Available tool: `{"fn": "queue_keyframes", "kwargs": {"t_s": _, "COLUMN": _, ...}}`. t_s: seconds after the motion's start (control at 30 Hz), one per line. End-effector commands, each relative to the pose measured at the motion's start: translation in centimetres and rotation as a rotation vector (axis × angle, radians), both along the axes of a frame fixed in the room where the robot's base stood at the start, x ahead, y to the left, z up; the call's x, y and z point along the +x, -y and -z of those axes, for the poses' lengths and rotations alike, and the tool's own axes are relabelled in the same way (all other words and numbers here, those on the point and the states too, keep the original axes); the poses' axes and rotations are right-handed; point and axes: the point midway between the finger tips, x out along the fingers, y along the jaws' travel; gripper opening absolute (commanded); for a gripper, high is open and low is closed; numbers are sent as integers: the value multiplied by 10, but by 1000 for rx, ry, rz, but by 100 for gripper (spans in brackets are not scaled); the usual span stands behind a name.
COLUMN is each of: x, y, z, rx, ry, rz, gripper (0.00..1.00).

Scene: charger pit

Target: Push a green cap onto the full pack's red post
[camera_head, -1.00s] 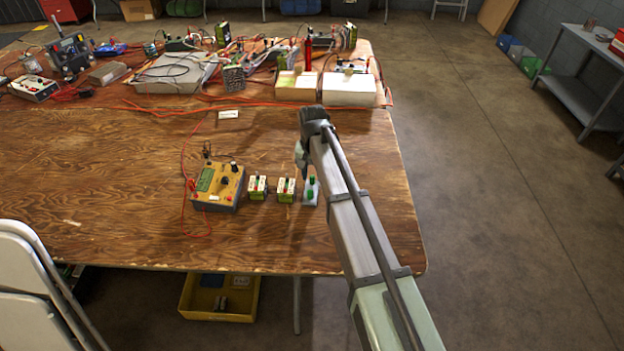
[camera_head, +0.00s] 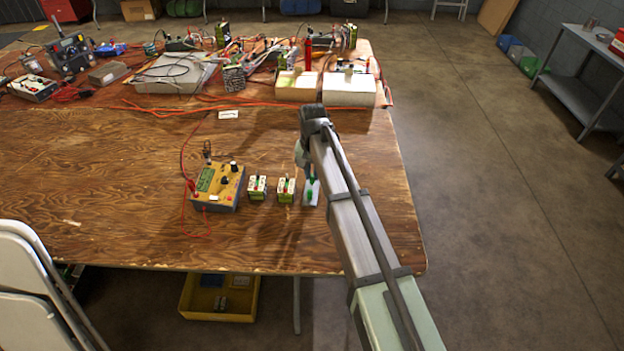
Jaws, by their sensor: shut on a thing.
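Two small green-and-white packs stand side by side on the wooden table, a left pack (camera_head: 257,188) and a right pack (camera_head: 286,191). Both have tiny red and green details on top, too small to tell posts from caps or which pack is full. A small white plate (camera_head: 314,196) lies just right of them with a green cap (camera_head: 310,197) on it. My gripper (camera_head: 309,174) is over the far end of this plate, right of the packs, pointing down. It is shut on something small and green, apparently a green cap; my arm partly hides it.
A yellow tester (camera_head: 217,187) with a red lead (camera_head: 183,150) stands left of the packs. White boxes (camera_head: 349,90), cables and electronics crowd the table's far side. The wood in front of the packs is clear. The table's right edge is near my arm.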

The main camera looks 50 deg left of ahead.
Motion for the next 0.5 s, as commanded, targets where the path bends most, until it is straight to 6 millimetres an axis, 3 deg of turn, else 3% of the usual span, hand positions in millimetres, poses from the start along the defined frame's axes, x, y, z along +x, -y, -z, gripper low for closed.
{"fn": "queue_keyframes", "kwargs": {"t_s": 0.5, "x": 0, "y": 0, "z": -21, "rx": 0, "ry": 0, "rz": 0, "gripper": 0}}
